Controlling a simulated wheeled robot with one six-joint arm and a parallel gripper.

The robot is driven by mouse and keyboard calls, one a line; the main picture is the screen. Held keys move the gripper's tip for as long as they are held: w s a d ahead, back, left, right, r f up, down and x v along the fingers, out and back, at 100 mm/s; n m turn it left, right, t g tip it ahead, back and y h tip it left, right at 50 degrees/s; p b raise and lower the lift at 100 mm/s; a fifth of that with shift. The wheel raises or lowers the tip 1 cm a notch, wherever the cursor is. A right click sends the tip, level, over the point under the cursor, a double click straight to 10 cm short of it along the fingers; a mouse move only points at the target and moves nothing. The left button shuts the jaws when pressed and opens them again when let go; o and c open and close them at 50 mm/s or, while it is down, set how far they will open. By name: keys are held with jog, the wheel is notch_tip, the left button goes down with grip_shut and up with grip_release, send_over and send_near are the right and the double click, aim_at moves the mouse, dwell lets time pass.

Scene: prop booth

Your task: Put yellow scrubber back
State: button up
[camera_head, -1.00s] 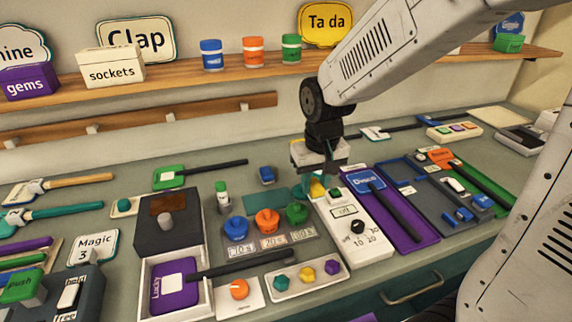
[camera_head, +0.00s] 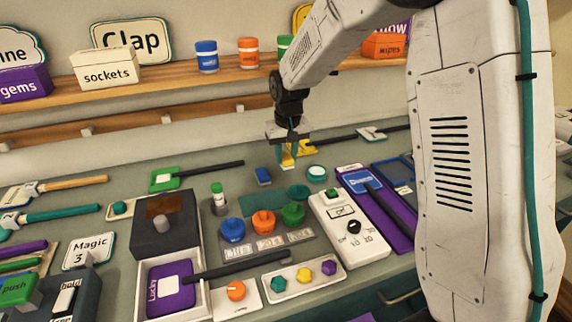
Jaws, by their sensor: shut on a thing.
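The yellow scrubber (camera_head: 287,161) is a small yellow block with a pale underside. My gripper (camera_head: 288,153) has its teal fingers shut on it, over the back of the grey counter. The fingers hide part of it, and I cannot tell whether its underside touches the counter. A yellow paddle head (camera_head: 304,147) lies just behind and to the right, close to it in the picture. A blue block (camera_head: 263,176) of similar size lies on the counter to the left of my gripper.
A round white and teal tin (camera_head: 316,174) stands right of my gripper. A teal mat (camera_head: 255,201) lies in front, near blue, orange and green pots. A white dial box (camera_head: 347,228) stands at front right. The wooden shelf (camera_head: 150,82) runs behind.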

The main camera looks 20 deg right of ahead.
aim_at(286, 156)
notch_tip(286, 156, down, 3)
jog(key=shift+f, duration=0.1)
jog(key=shift+w+f, duration=0.2)
jog(key=shift+f, duration=0.15)
jog(key=shift+f, duration=0.1)
jog(key=o, duration=1)
